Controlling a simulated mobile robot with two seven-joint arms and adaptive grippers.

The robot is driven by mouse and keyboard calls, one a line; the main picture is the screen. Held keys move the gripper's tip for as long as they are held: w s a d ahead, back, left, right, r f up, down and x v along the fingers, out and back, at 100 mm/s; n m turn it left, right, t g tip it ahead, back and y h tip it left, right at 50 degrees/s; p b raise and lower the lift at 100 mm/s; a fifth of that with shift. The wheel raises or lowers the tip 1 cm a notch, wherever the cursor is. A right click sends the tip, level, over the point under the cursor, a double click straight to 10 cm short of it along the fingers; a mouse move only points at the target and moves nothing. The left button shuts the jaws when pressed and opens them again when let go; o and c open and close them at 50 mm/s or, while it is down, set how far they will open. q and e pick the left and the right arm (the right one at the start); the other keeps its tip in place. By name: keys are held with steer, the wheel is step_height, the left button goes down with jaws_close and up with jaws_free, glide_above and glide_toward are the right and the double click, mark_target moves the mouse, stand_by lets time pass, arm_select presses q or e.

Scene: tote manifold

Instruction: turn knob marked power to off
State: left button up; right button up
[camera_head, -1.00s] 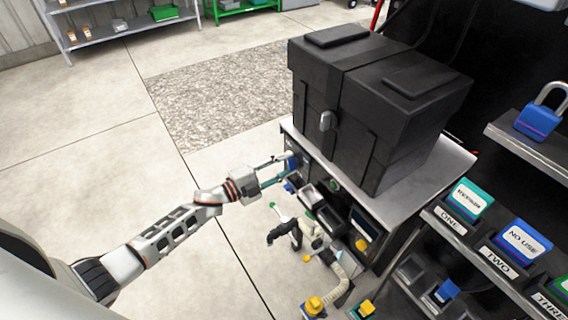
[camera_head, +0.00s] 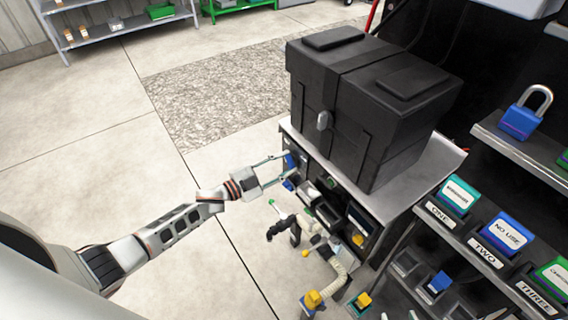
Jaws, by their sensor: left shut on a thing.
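My left gripper (camera_head: 289,165) reaches in from the left to the front panel of the cabinet (camera_head: 452,158) under the black case. Its two fingers are around a small blue piece (camera_head: 291,161) on that panel, which appears to be the knob. No power or off marking is readable at this size, so I cannot tell the knob's setting. My right gripper is not in view.
A large black case (camera_head: 365,110) stands on the cabinet. Below the gripper are open bins, a black-handled fitting (camera_head: 283,229) and a pale hose (camera_head: 343,268). A shelf with labelled boxes (camera_head: 503,235) stands at right. The floor at left is clear.

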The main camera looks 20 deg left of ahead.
arm_select(q)
steer(key=o, duration=1.1)
steer(key=shift+o, duration=0.2)
steer(key=v, duration=1.2)
